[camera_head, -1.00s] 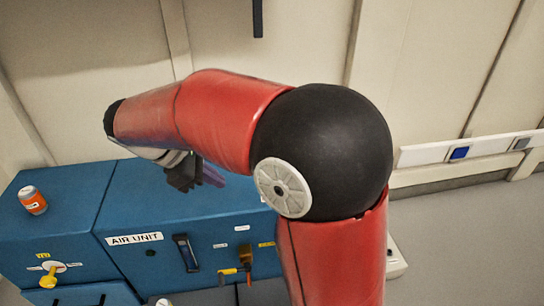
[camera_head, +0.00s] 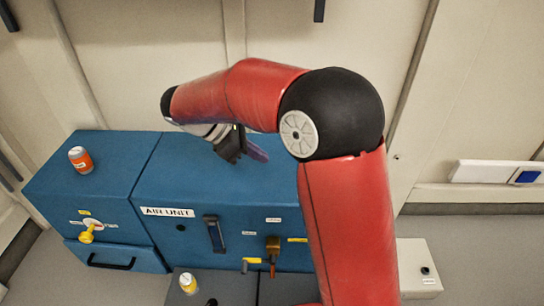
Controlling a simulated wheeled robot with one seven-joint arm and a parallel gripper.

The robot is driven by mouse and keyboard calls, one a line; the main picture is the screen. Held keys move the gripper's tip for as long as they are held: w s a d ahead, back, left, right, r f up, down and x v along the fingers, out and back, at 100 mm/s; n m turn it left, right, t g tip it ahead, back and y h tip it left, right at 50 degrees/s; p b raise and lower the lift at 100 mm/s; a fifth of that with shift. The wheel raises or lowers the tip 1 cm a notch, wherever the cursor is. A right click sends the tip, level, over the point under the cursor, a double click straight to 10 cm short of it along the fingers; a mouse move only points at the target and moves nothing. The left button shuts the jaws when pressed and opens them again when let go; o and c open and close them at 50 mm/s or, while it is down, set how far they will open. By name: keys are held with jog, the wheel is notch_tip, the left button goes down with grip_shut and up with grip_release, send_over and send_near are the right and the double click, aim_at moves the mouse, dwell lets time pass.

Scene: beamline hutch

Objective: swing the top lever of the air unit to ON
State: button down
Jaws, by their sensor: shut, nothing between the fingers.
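The air unit (camera_head: 160,245) is a blue cabinet with a white "AIR UNIT" label, left of centre. Its front carries a small orange-brown lever (camera_head: 272,243) with small white and yellow labels around it. A yellow piece and another orange piece hang just below that lever. The lever's label texts are too small to read, so I cannot tell its setting. My gripper (camera_head: 243,152) is shut and empty, over the cabinet's top in the picture, up and left of the lever and apart from it. My red arm covers the cabinet's right end.
A blue box (camera_head: 60,195) with a yellow knob (camera_head: 87,235) stands at left, an orange can (camera_head: 80,160) on top. A dark upright handle (camera_head: 214,234) is on the cabinet front. Low grey boxes (camera_head: 230,285) stand in front, one bearing a yellow-and-white can (camera_head: 188,283).

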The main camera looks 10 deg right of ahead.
jog(key=b+x, duration=0.1)
jog(key=x, duration=0.8)
jog(key=shift+r, duration=0.1)
jog(key=shift+d+r, duration=0.15)
jog(key=shift+d, duration=1.6)
jog(key=shift+d, duration=0.1)
